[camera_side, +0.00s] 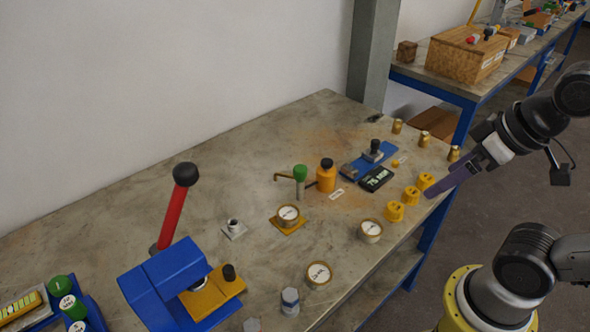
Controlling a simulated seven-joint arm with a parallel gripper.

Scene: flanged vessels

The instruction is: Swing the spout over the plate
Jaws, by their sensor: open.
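A grey square plate (235,233) with a short upright fitting is further left. I cannot tell which plate the task names. The spout tip appears over bare bench, beside the yellow plate. My gripper (432,193) is open and empty at the bench's right edge, well right of the spout, near yellow caps.
Yellow caps (410,196), brass fittings (425,138) and a blue fixture (354,169) with a display (376,179) are at right. A blue press with a red lever (172,216) stands at left. Bare bench lies behind the spout.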

